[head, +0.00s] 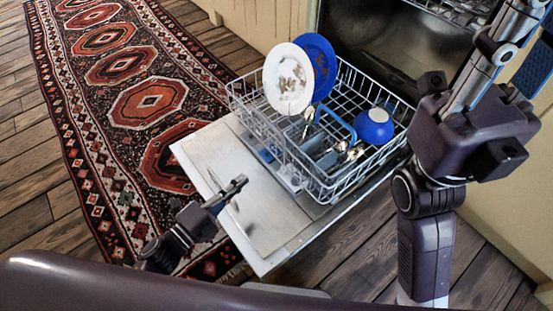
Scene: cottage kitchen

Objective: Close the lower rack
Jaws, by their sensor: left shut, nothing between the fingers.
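The lower rack (262,128) is a grey wire basket, pulled out over the open dishwasher door (205,165). In it stand a white plate with brown stains (287,85) and a blue plate (322,62). A blue bowl (374,127) lies at its right side, and a cutlery basket with several pieces (328,160) sits near the front. My left gripper (238,185) is shut and empty, above the door's outer part, in front of the rack and apart from it. My right arm rises at the right; its gripper is out of view.
The dark dishwasher cavity (375,45) is open behind the rack, with part of an upper rack (450,12) at the top. A patterned red rug (110,95) lies on the wooden floor at left. Pale cabinet fronts (265,22) flank the machine.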

